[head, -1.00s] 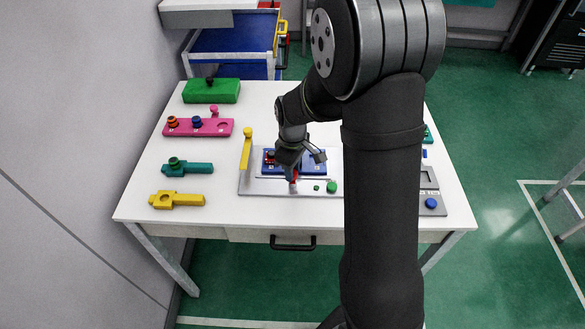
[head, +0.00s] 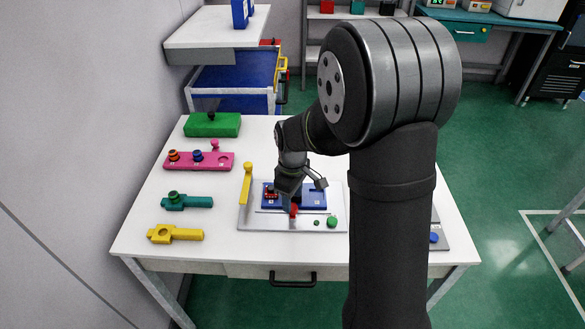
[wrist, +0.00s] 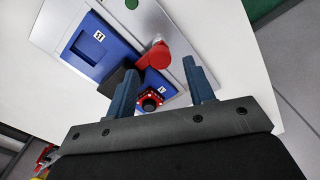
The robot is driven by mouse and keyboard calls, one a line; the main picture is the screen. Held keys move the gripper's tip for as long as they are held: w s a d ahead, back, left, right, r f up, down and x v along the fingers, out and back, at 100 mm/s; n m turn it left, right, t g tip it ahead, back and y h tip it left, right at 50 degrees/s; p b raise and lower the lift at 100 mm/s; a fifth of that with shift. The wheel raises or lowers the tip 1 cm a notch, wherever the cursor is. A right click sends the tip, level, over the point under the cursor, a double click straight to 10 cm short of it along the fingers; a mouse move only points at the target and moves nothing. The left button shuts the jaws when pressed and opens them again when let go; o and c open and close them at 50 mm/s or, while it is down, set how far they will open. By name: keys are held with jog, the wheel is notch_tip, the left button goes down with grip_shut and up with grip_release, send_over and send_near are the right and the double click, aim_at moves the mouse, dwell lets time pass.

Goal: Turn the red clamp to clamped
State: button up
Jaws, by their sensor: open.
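The red clamp (wrist: 155,57) shows in the wrist view as a red lever with a rounded end, on the light plate beside the blue block (wrist: 97,45). In the head view the red clamp (head: 294,210) is a small red spot at the front edge of the blue block (head: 314,197), partly hidden by my gripper. A red-and-black round knob (wrist: 150,100) shows between the fingers.
A yellow post (head: 246,184) stands at the plate's left edge. A green button (head: 332,222) sits at its front right. Yellow (head: 175,234), teal (head: 187,202), pink (head: 198,162) and green (head: 212,125) pieces line the table's left side.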

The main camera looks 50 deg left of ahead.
aim_at(293, 207)
notch_tip(293, 207, up, 14)
jog(key=shift+r, duration=0.15)
dwell(0.7)
notch_tip(293, 207, down, 18)
jog(key=shift+r, duration=0.25)
dwell(0.4)
